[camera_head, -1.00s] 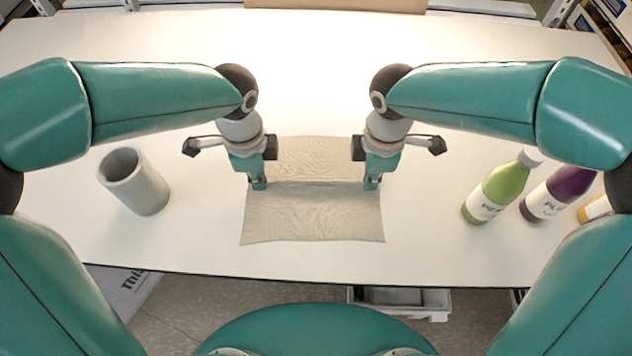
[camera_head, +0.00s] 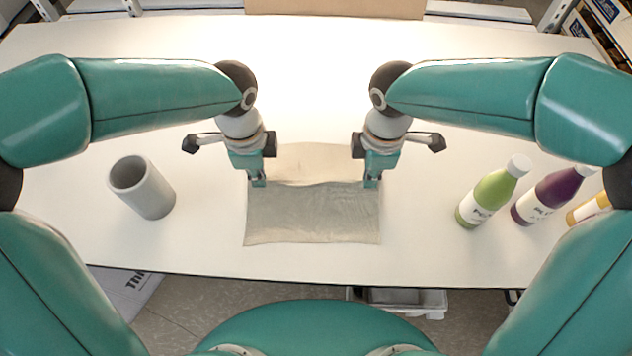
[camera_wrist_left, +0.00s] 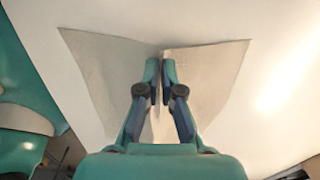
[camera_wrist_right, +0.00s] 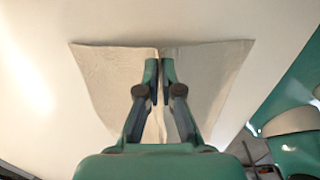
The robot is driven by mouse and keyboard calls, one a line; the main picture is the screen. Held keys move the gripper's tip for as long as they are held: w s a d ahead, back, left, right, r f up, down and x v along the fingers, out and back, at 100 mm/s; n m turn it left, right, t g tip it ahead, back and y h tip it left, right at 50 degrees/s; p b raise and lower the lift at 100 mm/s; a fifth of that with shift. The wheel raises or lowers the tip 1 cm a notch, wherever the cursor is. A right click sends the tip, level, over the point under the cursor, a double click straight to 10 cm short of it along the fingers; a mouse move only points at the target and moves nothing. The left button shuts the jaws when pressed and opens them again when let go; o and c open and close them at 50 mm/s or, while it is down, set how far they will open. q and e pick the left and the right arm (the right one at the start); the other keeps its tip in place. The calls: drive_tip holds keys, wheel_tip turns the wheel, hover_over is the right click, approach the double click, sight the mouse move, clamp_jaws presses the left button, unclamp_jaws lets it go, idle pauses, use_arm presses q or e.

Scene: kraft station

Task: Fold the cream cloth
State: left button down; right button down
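The cream cloth (camera_head: 312,218) lies on the white table in front of me, with a raised crease running left to right across it. Its far part looks lighter and slopes up to the crease. My left gripper (camera_head: 259,184) is shut on the cloth's left edge at the crease; the left wrist view shows the cloth (camera_wrist_left: 110,75) on both sides of the closed fingers (camera_wrist_left: 160,75). My right gripper (camera_head: 371,184) is shut on the right edge at the crease; the right wrist view shows the same, with cloth (camera_wrist_right: 208,75) beside the fingers (camera_wrist_right: 160,75).
A grey cup (camera_head: 150,190) stands on the table at the left. A green bottle (camera_head: 492,193), a purple bottle (camera_head: 552,193) and a partly hidden yellow one (camera_head: 588,208) stand at the right. The table (camera_head: 310,268) is clear around the cloth.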

use_arm(q)
drive_tip(key=shift+r+p, duration=0.35)
drive_tip(key=shift+r, duration=0.25)
use_arm(e)
drive_tip(key=shift+r, duration=0.6)
